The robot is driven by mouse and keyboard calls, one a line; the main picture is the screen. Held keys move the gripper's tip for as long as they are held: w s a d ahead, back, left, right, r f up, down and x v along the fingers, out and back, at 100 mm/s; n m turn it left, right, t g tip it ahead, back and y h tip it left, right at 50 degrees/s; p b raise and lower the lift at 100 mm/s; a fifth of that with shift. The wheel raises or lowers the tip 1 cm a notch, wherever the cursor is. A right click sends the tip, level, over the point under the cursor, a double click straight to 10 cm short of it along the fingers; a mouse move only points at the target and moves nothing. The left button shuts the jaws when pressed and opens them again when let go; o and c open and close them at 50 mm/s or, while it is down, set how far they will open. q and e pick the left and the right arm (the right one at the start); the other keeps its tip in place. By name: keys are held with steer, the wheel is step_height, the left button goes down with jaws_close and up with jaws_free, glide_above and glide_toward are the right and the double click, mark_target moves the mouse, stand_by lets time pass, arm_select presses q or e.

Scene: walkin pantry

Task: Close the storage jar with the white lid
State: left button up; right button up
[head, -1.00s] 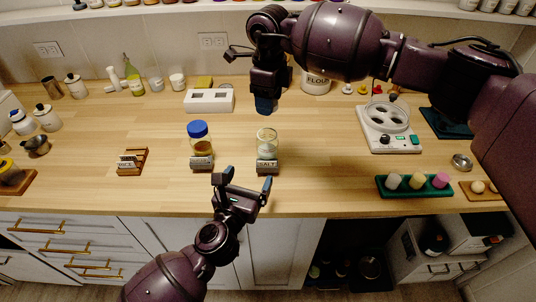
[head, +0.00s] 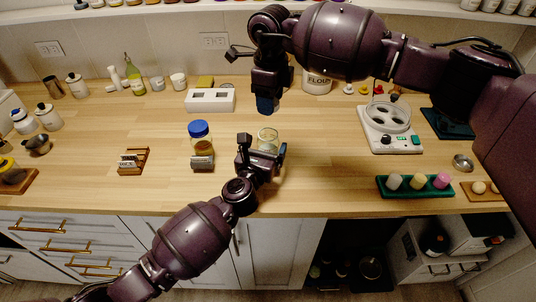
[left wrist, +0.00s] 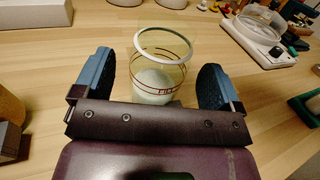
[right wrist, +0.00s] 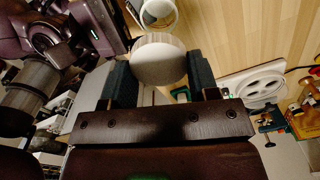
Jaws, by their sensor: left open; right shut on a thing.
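The storage jar is clear glass with white contents; it stands open on the counter in the head view (head: 268,136). In the left wrist view the jar (left wrist: 158,75) stands between the fingers of my left gripper (left wrist: 158,88), which is open with a gap on both sides. In the head view my left gripper (head: 262,152) is at the jar's front and hides its lower part. My right gripper (right wrist: 158,75) is shut on the round white lid (right wrist: 158,60). In the head view my right gripper (head: 266,104) is above the counter behind the jar; the lid is hidden there.
A blue-lidded jar (head: 201,137) stands left of the storage jar, with a label block in front. A white slotted box (head: 210,100) is behind. A white device with round wells (head: 390,125) and a green tray (head: 414,187) are to the right.

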mark_target(270, 125)
arm_select(q)
steer(key=shift+w+d, duration=0.1)
steer(key=shift+w, duration=0.2)
steer(key=c, duration=1.4)
steer(key=shift+o, duration=0.2)
arm_select(e)
steer(key=shift+f, duration=2.5)
steer(key=shift+f, duration=0.15)
steer(key=shift+f, duration=0.75)
steer(key=shift+f, duration=0.55)
